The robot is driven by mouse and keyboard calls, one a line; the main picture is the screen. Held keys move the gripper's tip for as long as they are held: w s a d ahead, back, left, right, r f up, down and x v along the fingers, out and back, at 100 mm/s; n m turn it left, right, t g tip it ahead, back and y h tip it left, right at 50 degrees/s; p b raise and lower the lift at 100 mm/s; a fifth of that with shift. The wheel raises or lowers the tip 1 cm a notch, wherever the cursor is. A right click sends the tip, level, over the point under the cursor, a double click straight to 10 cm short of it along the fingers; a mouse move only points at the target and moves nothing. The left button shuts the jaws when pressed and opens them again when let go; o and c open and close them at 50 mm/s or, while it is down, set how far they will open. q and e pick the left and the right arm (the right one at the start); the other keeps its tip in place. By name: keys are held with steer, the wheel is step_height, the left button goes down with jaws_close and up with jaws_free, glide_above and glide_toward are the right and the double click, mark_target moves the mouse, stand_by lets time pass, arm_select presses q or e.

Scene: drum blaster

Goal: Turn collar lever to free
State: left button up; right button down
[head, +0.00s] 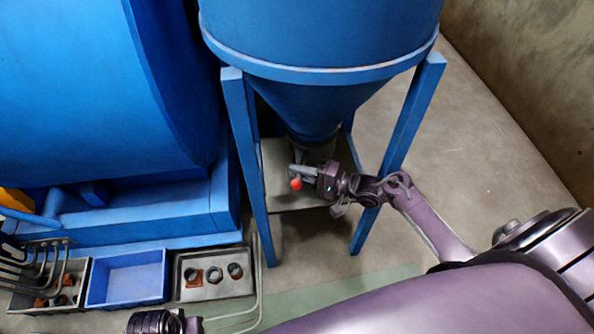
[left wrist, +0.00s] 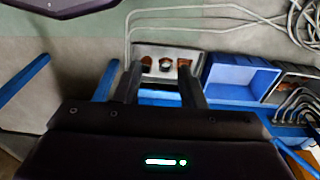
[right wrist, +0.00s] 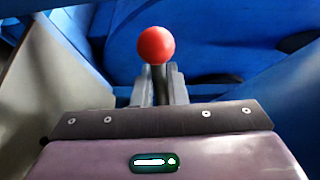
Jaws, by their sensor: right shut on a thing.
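The collar lever shows as a red ball knob (head: 296,184) under the blue hopper's cone; the same red knob (right wrist: 155,45) stands just beyond the fingertips in the right wrist view. My right gripper (head: 307,172) reaches in from the right between the hopper legs. Its fingers (right wrist: 159,80) are close together, shut on the lever just behind the knob. The lever's shaft and pivot are mostly hidden by the fingers. My left gripper (left wrist: 160,78) is open and empty, with its fingers well apart, above the trays; only part of that arm shows at the head view's bottom edge.
The blue hopper (head: 325,35) stands on blue legs (head: 412,110) close to my right forearm. A big blue drum (head: 90,80) is at left. A blue bin (head: 127,278) and a grey tray with several round parts (head: 245,284) lie on the floor. Open floor lies right of the hopper.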

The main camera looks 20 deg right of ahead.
arm_select(q)
steer(key=shift+s, duration=0.15)
arm_select(e)
steer(key=c, duration=1.5)
jaws_free()
steer(key=shift+s+d, duration=0.1)
